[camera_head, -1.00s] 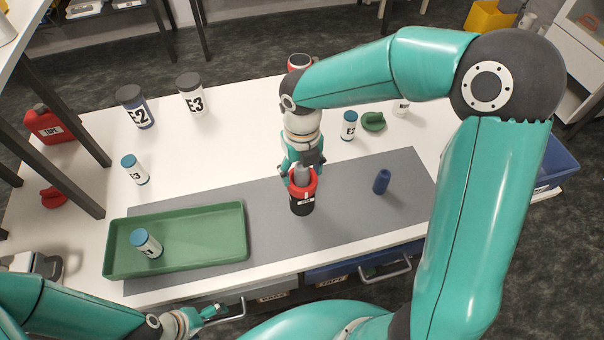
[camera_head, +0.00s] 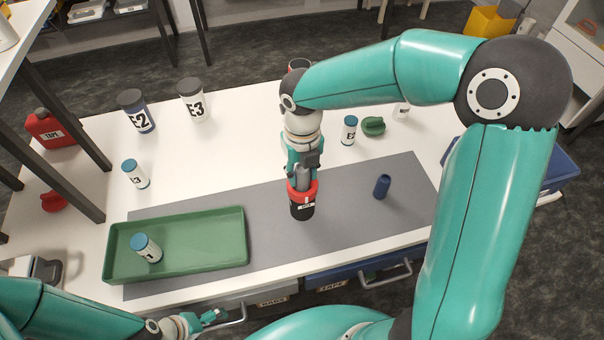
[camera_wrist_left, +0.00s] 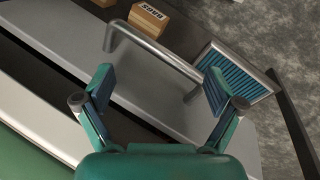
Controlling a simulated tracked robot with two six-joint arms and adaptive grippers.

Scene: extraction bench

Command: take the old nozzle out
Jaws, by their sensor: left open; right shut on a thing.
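A black holder with a red collar (camera_head: 302,204) stands upright on the grey mat near the middle of the bench. My right gripper (camera_head: 304,166) is directly above it, pointing down, shut on a grey nozzle (camera_head: 304,180). The nozzle's lower end is at the red collar; I cannot tell how much of it is still inside. A small dark blue cylinder (camera_head: 382,187) stands on the mat to the right. My left gripper (camera_head: 212,318) is open and empty at the bench's front; its spread fingers also show in the left wrist view (camera_wrist_left: 160,88).
A green tray (camera_head: 215,262) holding a blue-capped bottle (camera_head: 146,248) lies to the left on the mat (camera_head: 345,215). Labelled jars (camera_head: 136,112) and small bottles stand further back. A drawer handle (camera_wrist_left: 150,50) is near my left gripper. The mat right of the holder is mostly clear.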

